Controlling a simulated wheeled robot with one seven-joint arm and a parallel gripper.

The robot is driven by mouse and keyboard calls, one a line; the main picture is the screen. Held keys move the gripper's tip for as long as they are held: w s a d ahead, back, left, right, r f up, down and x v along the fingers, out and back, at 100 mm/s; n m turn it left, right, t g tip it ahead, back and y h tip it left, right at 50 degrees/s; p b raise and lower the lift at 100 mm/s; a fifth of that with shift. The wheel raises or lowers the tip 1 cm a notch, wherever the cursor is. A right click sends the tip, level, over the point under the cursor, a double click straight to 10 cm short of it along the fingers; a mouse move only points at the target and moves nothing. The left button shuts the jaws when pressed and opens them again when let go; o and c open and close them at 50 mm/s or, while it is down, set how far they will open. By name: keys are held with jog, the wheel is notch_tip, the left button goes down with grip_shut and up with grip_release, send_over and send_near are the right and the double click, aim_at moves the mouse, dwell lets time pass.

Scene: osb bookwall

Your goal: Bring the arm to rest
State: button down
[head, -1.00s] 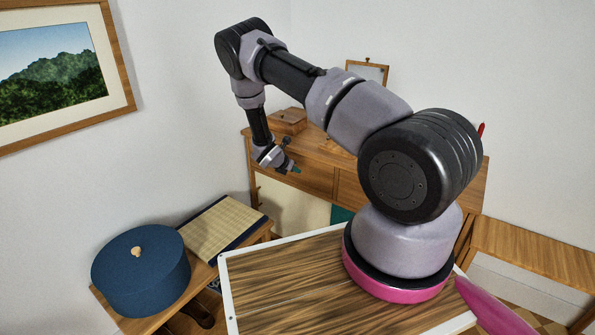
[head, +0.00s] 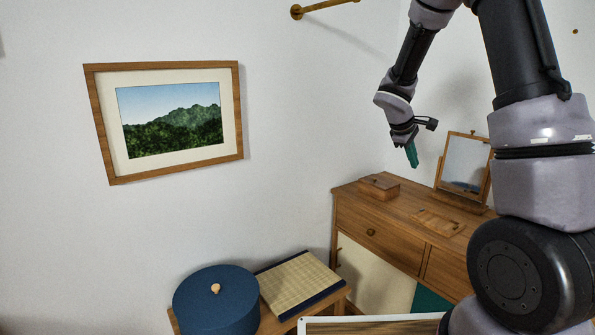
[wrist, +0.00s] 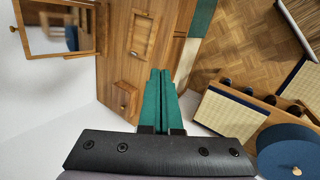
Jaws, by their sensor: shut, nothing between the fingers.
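My gripper (head: 412,154) hangs from my raised arm at the upper right of the head view, pointing down. Its green fingers are together with nothing between them, and they also show in the wrist view (wrist: 160,100). In the head view it appears above and in front of the wooden dresser (head: 385,235), apart from it. My arm is bent, its upper part running out of the top of the head view.
A small wooden box (head: 379,187) and a tilting mirror (head: 464,165) stand on the dresser. A blue round box (head: 216,305) and a tatami mat (head: 300,285) are on a low bench. A framed landscape (head: 172,118) hangs on the wall, with a wooden rod (head: 325,6) above.

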jog(key=s+a+r+m+t+y, duration=0.1)
jog(key=s+a+r+m+y, duration=0.1)
jog(key=s+r, duration=0.4)
jog(key=s+a+r+m+t+y, duration=0.1)
jog(key=s+a+r+m+y, duration=0.2)
jog(key=s, duration=1)
jog(key=s+a+r+m+t+y, duration=0.2)
jog(key=s+a+r+m, duration=0.3)
jog(key=s+r+m, duration=0.2)
jog(key=s+r, duration=0.2)
jog(key=s, duration=0.1)
jog(key=shift+r+m, duration=0.3)
jog(key=shift+r, duration=0.1)
jog(key=shift+a, duration=0.1)
